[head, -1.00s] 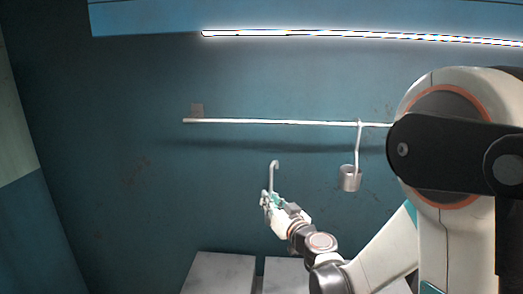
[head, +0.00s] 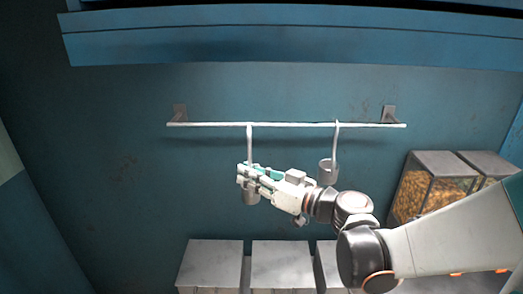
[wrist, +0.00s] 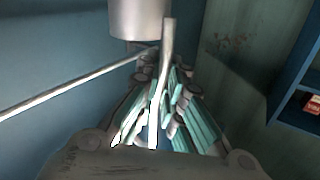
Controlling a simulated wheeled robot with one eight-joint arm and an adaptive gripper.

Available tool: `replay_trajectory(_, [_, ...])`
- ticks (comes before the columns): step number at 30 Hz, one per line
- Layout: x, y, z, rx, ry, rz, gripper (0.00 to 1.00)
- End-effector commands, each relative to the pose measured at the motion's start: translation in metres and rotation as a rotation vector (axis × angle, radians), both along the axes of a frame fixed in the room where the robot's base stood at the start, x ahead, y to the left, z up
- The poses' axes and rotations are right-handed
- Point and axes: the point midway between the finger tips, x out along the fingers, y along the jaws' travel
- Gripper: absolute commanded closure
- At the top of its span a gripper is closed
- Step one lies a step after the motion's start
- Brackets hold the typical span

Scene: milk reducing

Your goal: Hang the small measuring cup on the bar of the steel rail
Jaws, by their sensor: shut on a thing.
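The small measuring cup (head: 251,197) is a grey metal cup with a long upright handle. My gripper (head: 250,176) is shut on it, and the cup's bowl shows just below the fingers. The handle rises to the bar of the steel rail (head: 208,125), and its top meets the bar in the head view. I cannot tell whether the hook is over the bar or only in front of it. In the wrist view the teal-padded fingers (wrist: 163,115) close around a pale metal handle (wrist: 168,48). The fingers hide part of the cup in the head view.
A second metal cup (head: 328,173) hangs from the bar to the right of my gripper. Grey-lidded boxes (head: 212,262) stand below. A clear container of tan pieces (head: 428,190) is at right. The bar's left part is free. A metal cylinder (wrist: 138,18) shows at the wrist view's top.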

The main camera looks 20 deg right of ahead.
Motion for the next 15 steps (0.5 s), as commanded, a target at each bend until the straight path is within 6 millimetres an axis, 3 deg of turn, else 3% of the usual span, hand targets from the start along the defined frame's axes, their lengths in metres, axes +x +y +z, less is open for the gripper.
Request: replay_trajectory(15, [0.037,-0.012,0.000,0.000,0.000,-0.001,1.00])
